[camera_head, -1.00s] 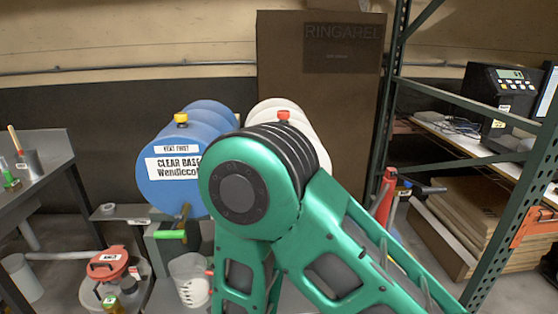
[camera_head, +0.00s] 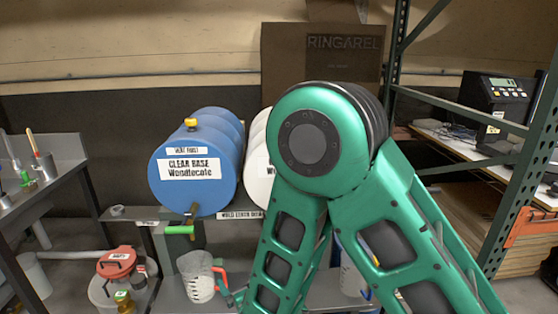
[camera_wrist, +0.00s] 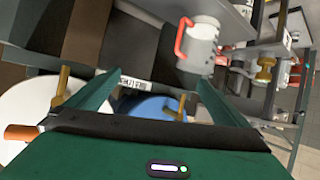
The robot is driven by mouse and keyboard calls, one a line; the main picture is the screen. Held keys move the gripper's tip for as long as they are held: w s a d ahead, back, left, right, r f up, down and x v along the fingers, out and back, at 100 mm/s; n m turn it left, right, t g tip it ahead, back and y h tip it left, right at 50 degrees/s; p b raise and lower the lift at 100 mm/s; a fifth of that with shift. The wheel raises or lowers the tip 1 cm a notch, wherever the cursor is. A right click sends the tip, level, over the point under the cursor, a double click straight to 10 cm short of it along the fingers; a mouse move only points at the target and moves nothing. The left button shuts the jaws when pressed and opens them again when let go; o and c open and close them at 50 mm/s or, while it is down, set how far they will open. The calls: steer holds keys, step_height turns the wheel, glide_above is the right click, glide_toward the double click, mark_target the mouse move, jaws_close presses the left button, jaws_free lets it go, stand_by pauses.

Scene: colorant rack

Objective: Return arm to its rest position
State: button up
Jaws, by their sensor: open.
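My green arm stands bent in front of the rack in the head view, with its elbow high at the centre right. My gripper (camera_wrist: 157,82) shows in the wrist view with its two green fingers apart and nothing between them. It is not visible in the head view. Beyond the fingers in the wrist view are the blue drum (camera_wrist: 152,106) and, at the left, a white drum (camera_wrist: 28,105). In the head view the blue drum (camera_head: 192,170) lies on the rack, and my arm hides much of the white drum (camera_head: 258,165).
A clear jug (camera_head: 197,280) with a red handle stands below the blue drum's tap. It also shows in the wrist view (camera_wrist: 200,45). A red-lidded bucket (camera_head: 117,263) is at lower left. A green shelf upright (camera_head: 525,180) and a scale (camera_head: 495,98) stand right of my arm.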

steer(key=w+d+r+m+h, duration=0.2)
steer(key=w+d+r+h, duration=0.1)
steer(key=d, duration=0.7)
steer(key=w+d+r+m+h, duration=0.2)
steer(key=w+d+h, duration=0.15)
steer(key=d, duration=0.65)
steer(key=s+d+r+m+g+h, duration=0.2)
steer(key=s+d, duration=0.1)
steer(key=d, duration=0.7)
steer(key=s+d+r+m+g+h, duration=0.1)
steer(key=s+d+r+m+g, duration=0.15)
steer(key=d, duration=0.75)
steer(key=s+d+r+m+g, duration=0.35)
steer(key=s+d, duration=0.65)
steer(key=s, duration=0.4)
steer(key=s+r+m+g+y, duration=0.1)
steer(key=s+r+g+y, duration=0.2)
steer(key=s, duration=1.2)
steer(key=shift+s+r+y, duration=0.15)
steer(key=shift+s+y, duration=0.2)
steer(key=shift+y, duration=0.1)
